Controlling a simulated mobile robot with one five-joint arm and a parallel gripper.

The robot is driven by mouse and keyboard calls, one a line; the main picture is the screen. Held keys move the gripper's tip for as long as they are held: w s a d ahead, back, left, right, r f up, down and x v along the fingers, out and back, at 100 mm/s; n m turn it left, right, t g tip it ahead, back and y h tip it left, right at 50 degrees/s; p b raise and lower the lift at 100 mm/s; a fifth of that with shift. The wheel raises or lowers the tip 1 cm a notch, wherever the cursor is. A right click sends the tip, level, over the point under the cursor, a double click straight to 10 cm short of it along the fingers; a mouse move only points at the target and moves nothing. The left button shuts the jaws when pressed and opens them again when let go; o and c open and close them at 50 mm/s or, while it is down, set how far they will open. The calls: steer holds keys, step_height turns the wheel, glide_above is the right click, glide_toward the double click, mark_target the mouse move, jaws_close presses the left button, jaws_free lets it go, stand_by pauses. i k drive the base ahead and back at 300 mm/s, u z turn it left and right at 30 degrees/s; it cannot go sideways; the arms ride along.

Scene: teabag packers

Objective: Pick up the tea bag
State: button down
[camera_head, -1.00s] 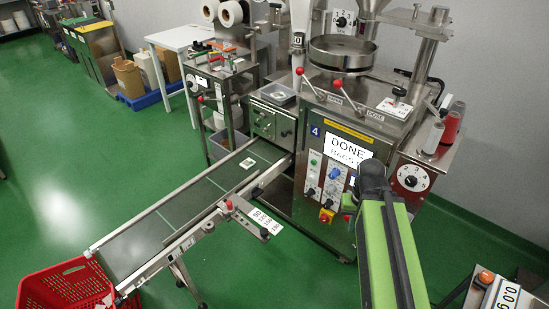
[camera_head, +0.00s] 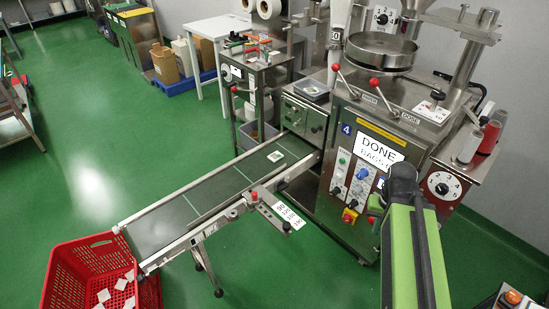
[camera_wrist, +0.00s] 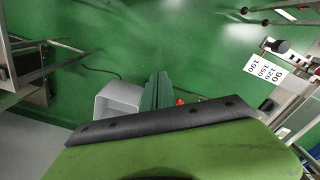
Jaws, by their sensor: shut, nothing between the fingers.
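A small pale tea bag (camera_head: 276,156) lies flat on the dark conveyor belt (camera_head: 165,222), near its upper end by the packing machine. In the head view my green arm (camera_head: 412,262) rises at the lower right with a dark joint at its top, apart from the bag and to its right. I cannot make out my gripper's fingers in either view. The wrist view shows my green arm surface with a dark bolted strip across the bottom, and no tea bag that I can make out there.
A red crate (camera_head: 72,262) with several pale bags stands below the conveyor's low end. The packing machine (camera_head: 362,150) stands beyond my arm. A number plate (camera_head: 281,216) sticks out from the conveyor's near side. Green floor is free left of the belt.

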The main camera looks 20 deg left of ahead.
mark_target(274, 157)
steer(key=u, duration=1.2)
steer(key=i, duration=0.9)
steer(key=u, duration=1.3)
